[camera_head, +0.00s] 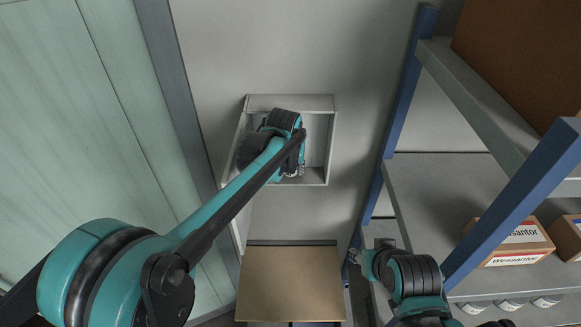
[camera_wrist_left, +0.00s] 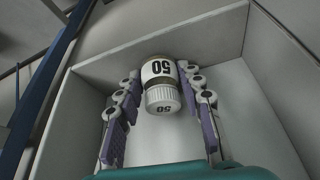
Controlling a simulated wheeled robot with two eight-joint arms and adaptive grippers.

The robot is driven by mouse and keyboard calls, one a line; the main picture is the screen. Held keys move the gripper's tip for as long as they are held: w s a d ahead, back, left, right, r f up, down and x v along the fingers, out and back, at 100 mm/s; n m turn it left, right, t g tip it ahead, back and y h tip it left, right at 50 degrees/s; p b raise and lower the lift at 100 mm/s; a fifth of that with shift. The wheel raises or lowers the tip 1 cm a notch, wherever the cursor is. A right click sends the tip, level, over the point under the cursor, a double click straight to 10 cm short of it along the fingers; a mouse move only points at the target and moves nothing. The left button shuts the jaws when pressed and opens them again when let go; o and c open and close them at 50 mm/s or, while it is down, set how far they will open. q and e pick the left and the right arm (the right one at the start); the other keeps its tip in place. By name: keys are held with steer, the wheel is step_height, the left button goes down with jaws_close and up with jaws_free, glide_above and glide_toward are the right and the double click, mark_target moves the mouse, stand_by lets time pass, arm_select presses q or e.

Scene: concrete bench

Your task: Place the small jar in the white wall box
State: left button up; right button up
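The white wall box (camera_head: 291,103) is an open-fronted box on the grey wall, and its inner panel (camera_wrist_left: 250,112) fills much of the left wrist view.
A blue-posted shelf rack (camera_head: 445,200) stands on the right, with small cartons (camera_head: 512,243) and a big brown box (camera_head: 520,50). A tan box-like surface (camera_head: 291,285) is below the wall box. A pale green panel (camera_head: 90,120) is on the left.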

arm_select(q)
steer(key=shift+o, duration=0.9)
steer(key=shift+r, duration=0.25)
steer(key=v, duration=1.1)
steer(key=shift+s+r+b, duration=0.2)
steer(key=shift+r+b, duration=0.2)
steer(key=shift+b, duration=0.05)
